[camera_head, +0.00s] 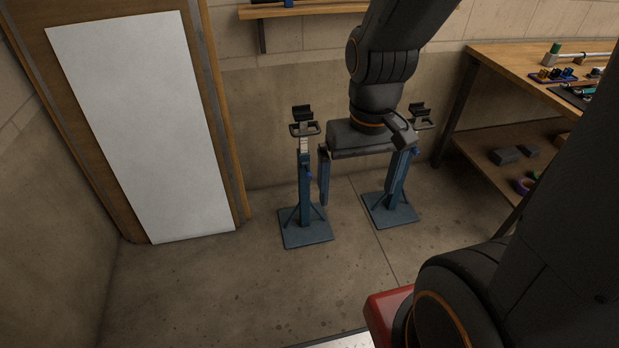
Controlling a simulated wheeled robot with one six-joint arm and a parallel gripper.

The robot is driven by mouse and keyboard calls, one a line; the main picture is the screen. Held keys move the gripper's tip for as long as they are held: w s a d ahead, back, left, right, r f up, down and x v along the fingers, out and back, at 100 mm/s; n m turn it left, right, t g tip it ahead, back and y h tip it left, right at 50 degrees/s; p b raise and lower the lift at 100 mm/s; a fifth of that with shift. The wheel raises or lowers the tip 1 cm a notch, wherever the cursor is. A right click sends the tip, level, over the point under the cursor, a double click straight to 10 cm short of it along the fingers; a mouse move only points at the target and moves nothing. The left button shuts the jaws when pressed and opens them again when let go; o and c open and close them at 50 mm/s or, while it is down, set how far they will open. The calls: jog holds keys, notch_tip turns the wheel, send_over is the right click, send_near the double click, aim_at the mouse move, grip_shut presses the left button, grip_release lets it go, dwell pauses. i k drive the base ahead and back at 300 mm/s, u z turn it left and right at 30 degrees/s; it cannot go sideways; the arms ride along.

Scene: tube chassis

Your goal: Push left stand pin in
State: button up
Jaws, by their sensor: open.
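The left stand (305,190) is a blue post on a square base plate, with a dark cradle on top. Its pin (308,175) shows as a small blue knob on the post's right side; how deep it sits is too small to tell. My gripper (358,182) is open and empty, hanging from above between the two stands. Its left finger points down just right of the left stand's post, near the pin; whether they touch cannot be told. The right stand (397,188) is partly hidden behind my gripper, and a blue knob (416,152) shows beside its post.
A wooden workbench (545,75) with tools and a lower shelf (500,140) stands at the right. A white panel (145,125) is at the left wall. A wall shelf (300,10) is above the stands. The concrete floor (190,290) at front left is clear.

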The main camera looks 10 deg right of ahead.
aim_at(308, 176)
jog(key=k, duration=1.1)
jog(key=z, duration=1.15)
jog(key=i, duration=1.3)
jog(key=u, duration=0.85)
jog(key=i, duration=0.3)
jog(key=u, duration=0.35)
